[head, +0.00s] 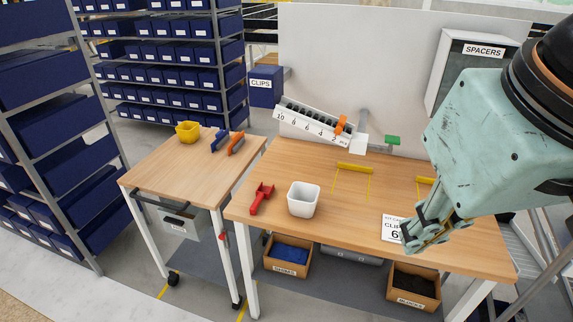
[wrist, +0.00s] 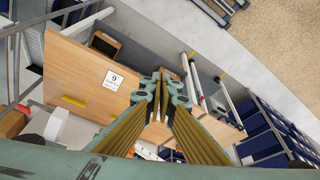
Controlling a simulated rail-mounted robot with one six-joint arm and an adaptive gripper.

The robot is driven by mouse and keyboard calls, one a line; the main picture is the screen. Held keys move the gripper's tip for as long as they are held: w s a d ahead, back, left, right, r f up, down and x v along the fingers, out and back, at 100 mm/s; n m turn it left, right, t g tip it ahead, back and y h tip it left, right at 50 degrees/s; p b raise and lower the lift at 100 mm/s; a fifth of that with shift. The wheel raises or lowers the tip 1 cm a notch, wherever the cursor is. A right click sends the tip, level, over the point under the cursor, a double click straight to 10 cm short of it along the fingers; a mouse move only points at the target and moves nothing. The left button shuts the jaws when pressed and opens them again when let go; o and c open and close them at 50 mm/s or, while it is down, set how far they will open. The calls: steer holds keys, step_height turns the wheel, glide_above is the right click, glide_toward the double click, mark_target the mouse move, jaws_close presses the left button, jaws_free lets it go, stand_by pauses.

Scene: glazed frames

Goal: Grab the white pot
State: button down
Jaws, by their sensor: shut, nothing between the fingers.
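The white pot (head: 304,199) stands upright on the wooden workbench (head: 340,225), left of the bench's middle and close to the front edge. It is open at the top and looks empty. My gripper (head: 418,240) is over the right part of the bench, well to the right of the pot, beside a white card with a large 6. The fingers are shut and empty, and they also show in the wrist view (wrist: 166,82). I cannot make out the pot in the wrist view; the fingers hide much of the bench there.
A red tool (head: 261,197) lies just left of the pot. Yellow wire frames (head: 354,167) stand behind it to the right. A white numbered rack (head: 315,122) is at the back. A side table (head: 170,165) holds a yellow pot (head: 187,131) and clamps.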

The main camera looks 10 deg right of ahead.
steer(key=c, duration=1)
jaws_free()
steer(key=shift+w, duration=0.1)
